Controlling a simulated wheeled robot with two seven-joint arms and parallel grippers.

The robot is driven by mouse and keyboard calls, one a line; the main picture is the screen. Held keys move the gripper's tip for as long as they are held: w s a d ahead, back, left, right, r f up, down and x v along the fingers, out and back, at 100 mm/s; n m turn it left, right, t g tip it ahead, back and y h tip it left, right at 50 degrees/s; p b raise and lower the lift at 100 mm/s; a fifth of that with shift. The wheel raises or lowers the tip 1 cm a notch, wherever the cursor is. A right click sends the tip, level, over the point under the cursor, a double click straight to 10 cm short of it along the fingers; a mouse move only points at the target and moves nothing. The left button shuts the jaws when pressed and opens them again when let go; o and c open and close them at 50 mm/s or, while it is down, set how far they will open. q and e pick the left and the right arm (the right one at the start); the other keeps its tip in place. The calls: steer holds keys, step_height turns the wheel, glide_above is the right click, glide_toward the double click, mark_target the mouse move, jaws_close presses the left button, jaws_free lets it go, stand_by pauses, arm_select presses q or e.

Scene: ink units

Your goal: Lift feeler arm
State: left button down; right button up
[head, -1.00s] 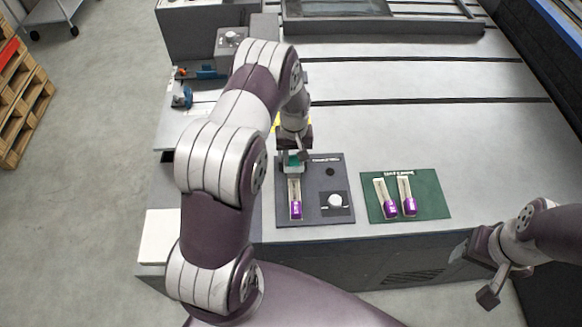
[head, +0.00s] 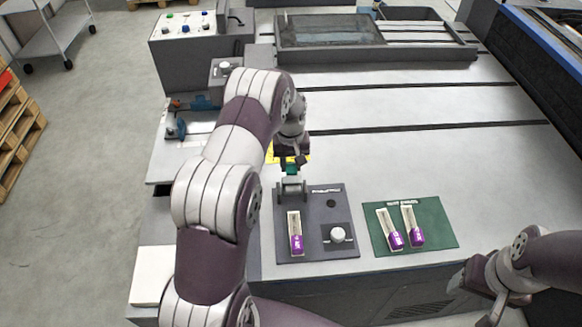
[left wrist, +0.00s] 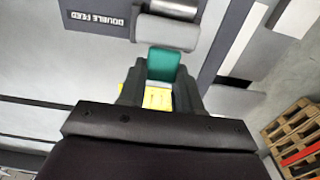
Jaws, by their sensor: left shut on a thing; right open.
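The feeler arm is a grey roller-like part (head: 291,188) with a teal tab (head: 292,169), at the back of a dark grey panel (head: 318,192). In the left wrist view its teal tab (left wrist: 162,64) sits between my finger tips, with the grey cylinder part (left wrist: 165,33) just beyond. My left gripper (head: 291,161) is shut on the teal tab, coming from behind the panel. My right gripper (head: 479,296) is open and empty at the lower right, away from the panel. My left arm hides some of the table left of the panel.
The panel carries a strip with a purple end (head: 296,234) and a white knob (head: 338,235). A green mat (head: 435,216) to its right holds two similar strips. The "DOUBLE FEED" label (left wrist: 97,15) shows in the wrist view. The grey table right of my left gripper is clear.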

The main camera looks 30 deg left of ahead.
arm_select(q)
steer(key=shift+s+f, duration=0.25)
steer(key=shift+f, duration=0.4)
arm_select(e)
steer(key=shift+s+f, duration=0.1)
steer(key=shift+f, duration=0.25)
arm_select(q)
steer(key=c, duration=0.8)
jaws_free()
steer(key=shift+o, duration=0.2)
step_height(320, 180, up, 12)
steer(key=w, duration=0.1)
steer(key=shift+w+a+p, duration=0.15)
steer(key=shift+a+p, duration=0.05)
steer(key=shift+p, duration=0.15)
arm_select(e)
steer(key=shift+w+a+r, duration=0.1)
steer(key=shift+w+r, duration=0.2)
steer(key=shift+r, duration=0.15)
steer(key=shift+w, duration=0.1)
